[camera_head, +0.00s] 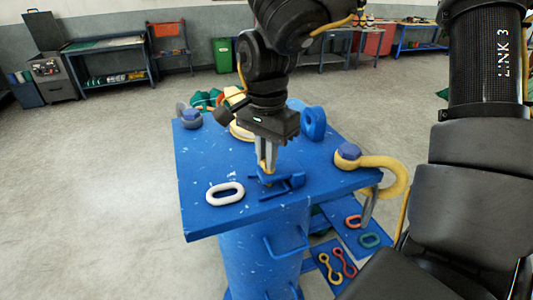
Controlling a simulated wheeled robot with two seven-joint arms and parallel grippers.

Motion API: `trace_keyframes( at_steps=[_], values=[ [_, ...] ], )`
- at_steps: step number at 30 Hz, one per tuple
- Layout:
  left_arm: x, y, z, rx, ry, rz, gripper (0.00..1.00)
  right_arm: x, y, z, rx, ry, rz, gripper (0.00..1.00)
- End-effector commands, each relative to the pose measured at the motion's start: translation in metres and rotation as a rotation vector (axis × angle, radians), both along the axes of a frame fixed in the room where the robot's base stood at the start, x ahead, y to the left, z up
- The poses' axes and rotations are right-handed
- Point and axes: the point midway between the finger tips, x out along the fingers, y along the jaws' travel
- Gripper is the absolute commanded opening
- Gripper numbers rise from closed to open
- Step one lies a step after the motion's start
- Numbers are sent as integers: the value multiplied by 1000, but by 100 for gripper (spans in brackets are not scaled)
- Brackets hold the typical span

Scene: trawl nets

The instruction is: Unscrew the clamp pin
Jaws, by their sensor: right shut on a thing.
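A blue clamp (290,184) sits on the top of the blue stand (215,170), near its front middle. My right gripper (266,163) points straight down over it, with its grey fingers shut on the upper end of the clamp pin (266,180). The fingers and the clamp's own blue colour hide much of the pin, so its thread does not show. My left gripper is not in view.
A white chain link (225,194) lies left of the clamp. Coloured links and hooks lie on lower blue shelves (352,240).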

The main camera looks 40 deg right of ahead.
Motion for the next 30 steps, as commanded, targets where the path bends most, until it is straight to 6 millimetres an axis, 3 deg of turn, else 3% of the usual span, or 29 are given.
trace_keyframes(
  at_steps=[7, 8, 12, 23, 30],
  values=[
    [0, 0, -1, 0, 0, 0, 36, -2, 0, -3, 0, 8, 4, 0],
    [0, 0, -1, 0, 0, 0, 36, -2, 0, -3, 0, 8, 3, 14],
    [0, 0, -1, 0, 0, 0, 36, -1, 0, -2, 0, 5, 2, 32],
    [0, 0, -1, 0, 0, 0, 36, 0, 0, 5, 0, -1, 1, 32],
    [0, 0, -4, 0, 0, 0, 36, 1, 0, 46, 2, -4, -1, 32]
  ],
)
